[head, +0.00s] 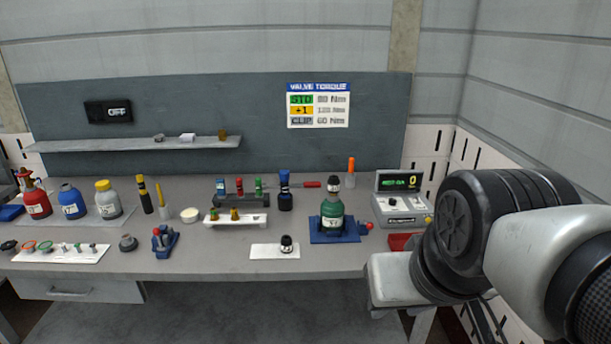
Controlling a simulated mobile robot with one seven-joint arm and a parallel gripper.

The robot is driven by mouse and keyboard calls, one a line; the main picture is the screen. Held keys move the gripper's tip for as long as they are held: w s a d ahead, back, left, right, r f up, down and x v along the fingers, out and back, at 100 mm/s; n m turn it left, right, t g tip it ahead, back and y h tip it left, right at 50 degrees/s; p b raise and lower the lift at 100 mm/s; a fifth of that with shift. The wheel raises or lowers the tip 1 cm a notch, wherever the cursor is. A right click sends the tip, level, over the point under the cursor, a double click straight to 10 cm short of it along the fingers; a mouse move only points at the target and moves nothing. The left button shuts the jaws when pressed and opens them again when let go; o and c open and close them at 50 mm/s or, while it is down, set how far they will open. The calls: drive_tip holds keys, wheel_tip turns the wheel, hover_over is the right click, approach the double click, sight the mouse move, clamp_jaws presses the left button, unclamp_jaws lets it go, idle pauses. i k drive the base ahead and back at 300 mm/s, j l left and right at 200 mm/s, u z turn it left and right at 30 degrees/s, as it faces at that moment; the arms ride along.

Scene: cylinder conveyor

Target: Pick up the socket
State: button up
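I cannot tell for sure which item is the socket. A small dark, round piece with a pale band (287,244) stands on a white pad (262,252) at the bench's front middle. Small coloured pieces stand in a dark rack (241,198) and on a low white rack (246,218) behind it. My arm comes in from the right. The pale block at its end, apparently my gripper (390,281), is at the bench's front right corner, right of these pieces. Its fingers cannot be made out, and nothing is visibly held.
A green bottle (332,214) stands on a blue base right of the pad. A digital display unit (401,198) is near my arm. Red, blue and pale bottles (107,199) stand at left. A shelf (135,144) runs along the back. Bare bench lies left of the pad.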

sight(334, 181)
drive_tip(key=i+u, duration=0.2)
drive_tip(key=i, duration=0.25)
drive_tip(key=i+l+u, duration=0.15)
drive_tip(key=i, duration=0.3)
drive_tip(key=i+l+u, duration=0.2)
drive_tip(key=i, duration=0.25)
